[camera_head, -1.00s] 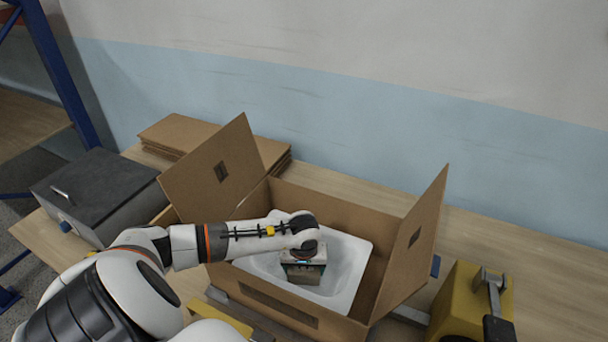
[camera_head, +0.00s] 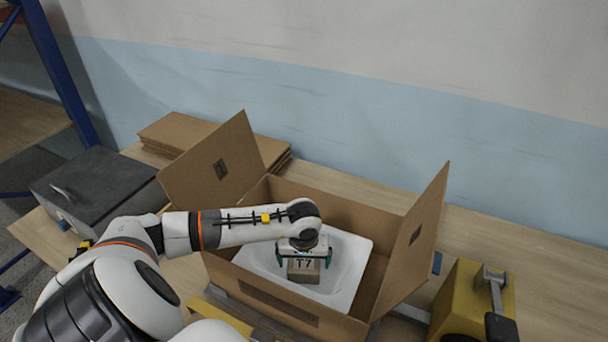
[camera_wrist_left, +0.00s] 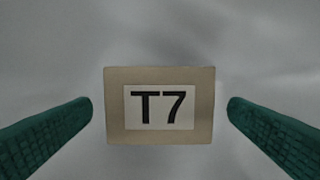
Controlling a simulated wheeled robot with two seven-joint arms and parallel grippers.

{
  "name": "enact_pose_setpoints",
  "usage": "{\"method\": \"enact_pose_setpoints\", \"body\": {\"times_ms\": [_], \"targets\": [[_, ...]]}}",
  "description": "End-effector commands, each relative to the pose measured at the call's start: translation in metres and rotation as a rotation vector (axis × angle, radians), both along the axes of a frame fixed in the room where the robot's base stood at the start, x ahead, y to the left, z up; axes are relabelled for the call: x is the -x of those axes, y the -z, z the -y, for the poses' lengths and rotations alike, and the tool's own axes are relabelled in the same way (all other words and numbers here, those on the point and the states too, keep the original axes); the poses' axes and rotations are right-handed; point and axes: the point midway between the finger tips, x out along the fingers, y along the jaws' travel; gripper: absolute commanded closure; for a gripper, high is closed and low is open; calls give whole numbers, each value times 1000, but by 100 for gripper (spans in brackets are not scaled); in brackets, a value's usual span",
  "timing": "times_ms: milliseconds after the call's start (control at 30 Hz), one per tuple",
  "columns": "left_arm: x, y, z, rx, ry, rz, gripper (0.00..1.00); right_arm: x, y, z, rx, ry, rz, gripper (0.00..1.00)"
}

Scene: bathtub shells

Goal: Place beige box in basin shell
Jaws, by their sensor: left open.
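The beige box (camera_head: 304,272) has a white "T7" label on top. It rests in the white basin shell (camera_head: 345,283), which sits inside an open cardboard carton (camera_head: 270,309). My left gripper (camera_head: 304,262) is just above the box with its fingers open. In the left wrist view the box (camera_wrist_left: 160,134) lies midway between the green fingers of the gripper (camera_wrist_left: 160,112), with a clear gap on each side. Behind it is the blurred grey-white shell surface (camera_wrist_left: 250,40). My right gripper is not in view.
The carton's raised left flap (camera_head: 215,170) and right flap (camera_head: 416,240) stand beside the arm. A dark grey box (camera_head: 100,195) is at the left. Flat cardboard (camera_head: 180,132) is stacked behind, and a yellow case (camera_head: 462,300) stands at the right.

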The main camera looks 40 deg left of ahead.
Motion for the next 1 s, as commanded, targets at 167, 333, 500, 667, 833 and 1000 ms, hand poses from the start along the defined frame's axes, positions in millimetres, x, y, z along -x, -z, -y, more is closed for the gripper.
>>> {"method": "enact_pose_setpoints", "body": {"times_ms": [167,333,500,667,833,1000], "targets": [[3,-39,3,-2,2,6,1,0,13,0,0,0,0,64],[7,-68,6,-1,0,4,1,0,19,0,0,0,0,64],[9,-82,8,-1,1,1,1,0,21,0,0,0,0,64],[10,-85,8,-1,0,-1,1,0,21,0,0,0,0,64],[10,-85,8,-1,0,-1,1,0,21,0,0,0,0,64],[10,-85,8,0,0,0,1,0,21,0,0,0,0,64]]}}
